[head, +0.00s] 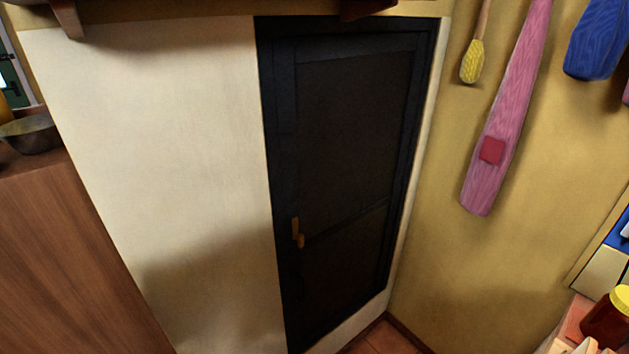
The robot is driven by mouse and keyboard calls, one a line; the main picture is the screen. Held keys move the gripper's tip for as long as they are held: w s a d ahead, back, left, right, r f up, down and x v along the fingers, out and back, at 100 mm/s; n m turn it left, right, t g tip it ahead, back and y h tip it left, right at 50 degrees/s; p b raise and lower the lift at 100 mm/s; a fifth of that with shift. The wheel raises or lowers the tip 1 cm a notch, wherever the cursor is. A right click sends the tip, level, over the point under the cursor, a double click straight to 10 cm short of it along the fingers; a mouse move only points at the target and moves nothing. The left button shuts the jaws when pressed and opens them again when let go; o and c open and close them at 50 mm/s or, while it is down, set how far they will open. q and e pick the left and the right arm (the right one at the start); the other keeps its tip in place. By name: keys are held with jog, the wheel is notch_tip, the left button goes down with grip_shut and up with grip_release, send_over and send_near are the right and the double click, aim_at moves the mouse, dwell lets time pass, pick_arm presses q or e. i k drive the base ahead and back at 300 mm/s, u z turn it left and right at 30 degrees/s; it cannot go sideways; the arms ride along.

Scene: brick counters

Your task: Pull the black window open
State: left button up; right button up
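The black window (350,140) is a tall, dark, door-like panel in a dark frame, set in the pale wall in the middle of the head view. It looks shut. A small brass-coloured handle (298,233) sits on its left side, below mid-height. Neither of my grippers shows in the head view, so nothing is seen touching the handle or the panel.
A brown wooden cabinet (70,260) with a dark bowl (32,133) on top stands at the left. A pink paddle (505,120), a yellow brush (473,62) and a blue item (598,40) hang on the right wall. A yellow-lidded jar (610,322) is at lower right.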

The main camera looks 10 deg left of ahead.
aim_at(346, 104)
jog(key=z, duration=0.5)
jog(key=k, duration=1.2)
jog(key=z, duration=0.6)
jog(key=i, duration=0.6)
jog(key=u, duration=0.15)
